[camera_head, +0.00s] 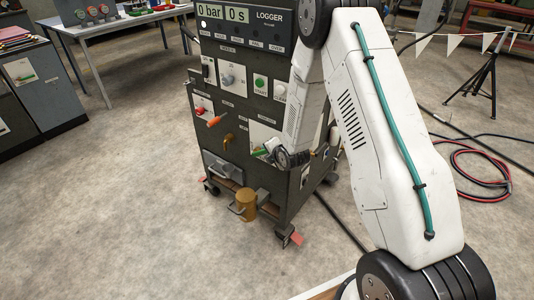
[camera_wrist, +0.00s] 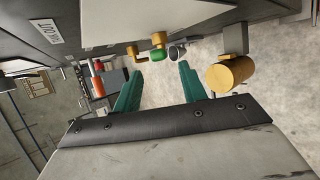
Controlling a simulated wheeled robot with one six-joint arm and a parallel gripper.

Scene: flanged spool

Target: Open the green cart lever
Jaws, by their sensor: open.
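The green lever (camera_wrist: 157,55) shows in the wrist view as a small green end beside brass fittings (camera_wrist: 158,38), on the face of the dark cart. It lies ahead of and between my fingertips, with no clear contact. My gripper (camera_wrist: 158,78) has two teal fingers spread apart, and nothing is held between them. In the head view my gripper (camera_head: 268,151) is close to the white lever plate (camera_head: 258,132) low on the cart front (camera_head: 240,105). My wrist partly covers that area, so the lever's exact angle is hard to tell.
An orange-handled lever (camera_head: 215,121) and a brass tap (camera_head: 228,141) stick out left of my gripper. A brass cylinder (camera_head: 244,204) projects low on the cart; it also shows in the wrist view (camera_wrist: 232,73). Floor left of the cart is clear; hoses (camera_head: 480,170) lie right.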

